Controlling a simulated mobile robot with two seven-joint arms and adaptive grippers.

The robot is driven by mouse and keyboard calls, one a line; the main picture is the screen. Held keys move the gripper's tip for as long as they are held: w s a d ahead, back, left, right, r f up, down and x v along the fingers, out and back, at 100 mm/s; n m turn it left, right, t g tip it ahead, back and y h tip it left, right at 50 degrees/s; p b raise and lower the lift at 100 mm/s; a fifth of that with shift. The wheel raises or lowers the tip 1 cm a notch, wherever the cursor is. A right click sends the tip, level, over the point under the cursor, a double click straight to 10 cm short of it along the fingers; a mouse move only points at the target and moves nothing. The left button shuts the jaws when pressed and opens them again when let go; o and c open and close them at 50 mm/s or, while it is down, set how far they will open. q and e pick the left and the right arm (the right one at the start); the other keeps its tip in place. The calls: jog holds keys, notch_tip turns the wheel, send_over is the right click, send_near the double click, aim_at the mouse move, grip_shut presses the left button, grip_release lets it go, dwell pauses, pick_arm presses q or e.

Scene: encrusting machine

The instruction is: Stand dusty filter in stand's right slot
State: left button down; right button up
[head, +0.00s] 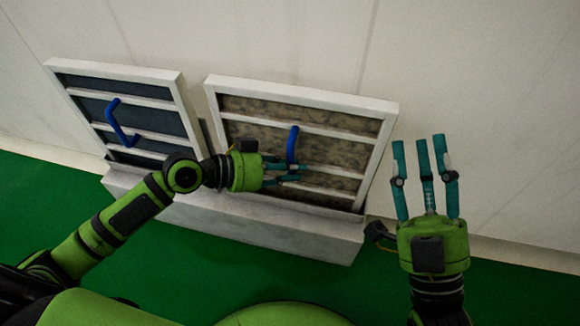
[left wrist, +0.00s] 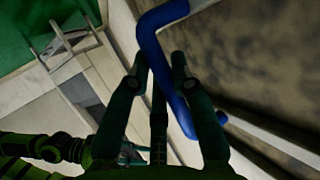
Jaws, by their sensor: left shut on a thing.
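The dusty filter (head: 345,127), a white frame with mottled brown panels, stands leaning back slightly at the right slot of the pale stand (head: 285,231). Its lower edge is at the stand's top; how deep it sits is hard to tell. My left gripper (head: 298,172) is shut on the filter's blue handle (head: 293,140). In the left wrist view the handle (left wrist: 163,65) passes between the fingers (left wrist: 160,65), beside the mottled panel (left wrist: 265,50). My right gripper (head: 425,142) is open and empty, to the right of the filter, fingers pointing up in the picture.
A second filter (head: 80,98) with dark panels and a blue handle (head: 118,125) stands in the stand's left side. A white wall (head: 480,90) rises behind. The green floor (head: 50,215) is clear in front of the stand.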

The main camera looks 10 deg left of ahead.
pick_arm(q)
jog(key=c, duration=1)
grip_release()
jog(key=shift+r, duration=0.1)
jog(key=shift+f, duration=0.2)
jog(key=v, duration=1.2)
jog(key=shift+r, duration=0.1)
